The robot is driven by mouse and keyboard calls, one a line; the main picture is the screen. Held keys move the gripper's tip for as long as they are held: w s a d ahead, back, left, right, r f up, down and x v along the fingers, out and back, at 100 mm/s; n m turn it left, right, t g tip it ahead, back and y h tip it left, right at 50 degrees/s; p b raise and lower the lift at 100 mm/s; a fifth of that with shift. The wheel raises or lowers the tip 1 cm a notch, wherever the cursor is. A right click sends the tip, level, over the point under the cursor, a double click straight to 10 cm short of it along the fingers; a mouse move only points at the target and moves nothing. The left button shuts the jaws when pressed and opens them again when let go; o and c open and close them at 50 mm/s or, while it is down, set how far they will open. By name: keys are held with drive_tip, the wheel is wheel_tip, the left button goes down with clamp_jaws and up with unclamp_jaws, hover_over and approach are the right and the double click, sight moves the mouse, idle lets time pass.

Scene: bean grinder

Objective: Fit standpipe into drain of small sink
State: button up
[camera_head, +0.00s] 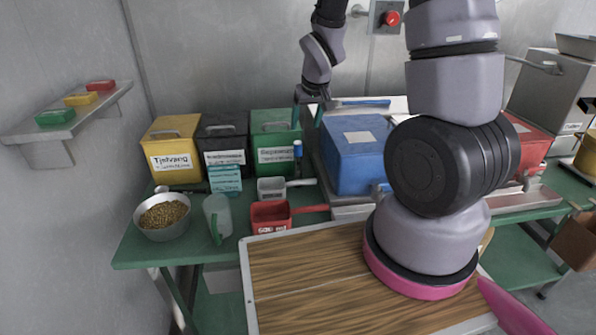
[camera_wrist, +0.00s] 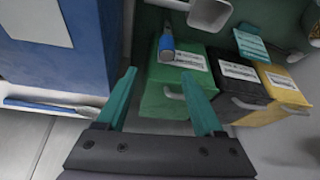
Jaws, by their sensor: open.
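My gripper (camera_head: 308,108) is open and empty, its teal fingers pointing down near the gap between the green bin (camera_head: 276,140) and the blue box (camera_head: 357,150). In the wrist view the open fingers (camera_wrist: 158,75) point toward the green bin. A short blue-and-grey cylinder (camera_wrist: 167,45) shows just beyond the fingertips, not touched; it also shows in the head view (camera_head: 297,150) in front of the green bin. I cannot tell whether it is the standpipe. No small sink or drain can be made out; my arm hides part of the steel counter at right.
Yellow (camera_head: 172,152) and black (camera_head: 223,150) bins stand left of the green bin. A bowl of beans (camera_head: 162,215), a jug (camera_head: 218,216), and grey (camera_head: 271,188) and red (camera_head: 270,217) scoops crowd the green table. The wooden tabletop (camera_head: 300,280) in front is bare.

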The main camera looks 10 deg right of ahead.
sight(300, 147)
drive_tip(key=shift+n, duration=0.5)
drive_tip(key=x, duration=0.3)
drive_tip(key=s+x, duration=0.1)
drive_tip(key=x, duration=0.2)
drive_tip(key=s+a+x, duration=0.1)
drive_tip(key=x, duration=0.2)
drive_tip(key=shift+w+f, duration=0.1)
drive_tip(key=shift+f, duration=0.45)
drive_tip(key=shift+x, duration=3.1)
clamp_jaws()
